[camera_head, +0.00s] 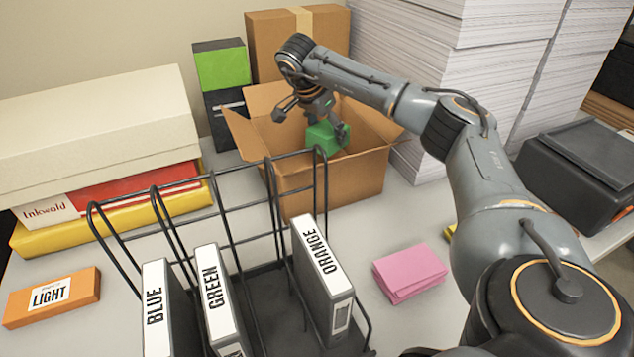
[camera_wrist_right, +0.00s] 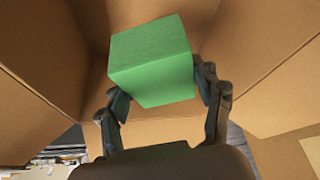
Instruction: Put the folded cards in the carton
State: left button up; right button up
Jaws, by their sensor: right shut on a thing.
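The open carton (camera_head: 330,185) stands on the table at the back, its flaps spread outward. My right gripper (camera_head: 332,122) reaches down into its opening and is shut on a green block (camera_head: 322,137). In the right wrist view the green block (camera_wrist_right: 150,60) sits between the two fingers, with brown carton walls around it. I cannot tell whether it touches the carton floor. A pink stack of folded cards (camera_head: 408,272) lies on the table in front of the carton, to the right. My left gripper is not in view.
A black wire rack (camera_head: 226,243) with binders labelled BLUE, GREEN and ORANGE stands in front of the carton. A yellow thing (camera_head: 450,232) is partly hidden by my arm. Tall paper stacks (camera_head: 450,90) stand at the right. An orange box (camera_head: 52,297) lies at the left.

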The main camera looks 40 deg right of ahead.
aim_at(316, 138)
notch_tip(316, 138, down, 9)
jog(key=shift+f+p, duration=0.2)
jog(key=shift+p, duration=0.65)
jog(key=o, duration=1.5)
jog(key=b+v, duration=0.2)
jog(key=v, duration=0.9)
jog(key=shift+a+r, duration=0.25)
jog(key=shift+r, duration=0.25)
